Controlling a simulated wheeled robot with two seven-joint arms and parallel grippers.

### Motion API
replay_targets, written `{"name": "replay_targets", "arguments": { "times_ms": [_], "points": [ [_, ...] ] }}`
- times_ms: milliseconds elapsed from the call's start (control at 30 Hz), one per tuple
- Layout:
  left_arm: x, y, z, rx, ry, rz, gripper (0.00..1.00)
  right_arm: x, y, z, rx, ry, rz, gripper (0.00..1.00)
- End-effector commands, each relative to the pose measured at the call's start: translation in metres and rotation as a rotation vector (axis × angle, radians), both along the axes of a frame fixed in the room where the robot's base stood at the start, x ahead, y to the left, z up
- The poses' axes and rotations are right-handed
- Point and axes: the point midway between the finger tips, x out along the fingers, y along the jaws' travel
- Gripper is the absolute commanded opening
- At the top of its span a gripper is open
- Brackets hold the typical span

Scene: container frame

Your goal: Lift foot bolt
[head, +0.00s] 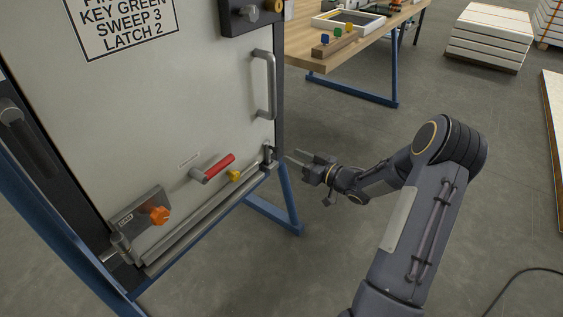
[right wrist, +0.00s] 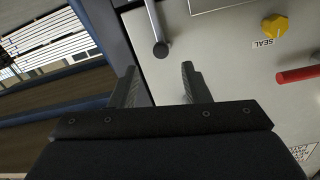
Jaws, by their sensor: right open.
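The foot bolt (head: 268,154) is a small upright metal rod at the lower right corner of the pale door panel (head: 190,110). In the right wrist view a grey rod with a dark rounded end, which appears to be the foot bolt (right wrist: 160,49), lies just beyond and between my fingertips. My right gripper (head: 292,156) is open and empty, to the right of the bolt with its fingers pointing at it. Its two fingers also show in the right wrist view (right wrist: 157,70). Contact with the bolt is not visible. My left gripper is not in view.
A red handle (head: 219,166) and a yellow seal knob (head: 233,176) sit left of the bolt. A grey pull handle (head: 269,85) is above it. An orange knob (head: 159,215) is at lower left. A blue frame leg (head: 287,195) stands below. A wooden table (head: 345,58) is behind.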

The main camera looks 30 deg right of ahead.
Motion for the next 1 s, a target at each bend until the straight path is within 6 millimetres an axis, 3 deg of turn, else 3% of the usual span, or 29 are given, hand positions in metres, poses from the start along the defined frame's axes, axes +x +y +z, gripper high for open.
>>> {"name": "replay_targets", "arguments": {
  "times_ms": [33, 167, 600, 967, 1000],
  "points": [
    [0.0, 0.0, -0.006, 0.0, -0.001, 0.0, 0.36, -0.001, 0.0, -0.01, 0.014, -0.012, 0.014, 0.43],
    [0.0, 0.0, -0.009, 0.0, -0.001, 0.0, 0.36, 0.006, 0.005, -0.01, 0.022, -0.024, 0.031, 0.43],
    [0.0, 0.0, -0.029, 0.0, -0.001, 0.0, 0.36, 0.063, 0.029, -0.01, 0.02, -0.021, 0.027, 0.43],
    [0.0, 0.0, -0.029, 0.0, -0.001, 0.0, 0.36, 0.07, 0.032, -0.008, 0.02, -0.019, 0.025, 0.43],
    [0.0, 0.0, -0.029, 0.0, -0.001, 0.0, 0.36, 0.07, 0.031, -0.008, 0.02, -0.019, 0.025, 0.39]
  ]
}}
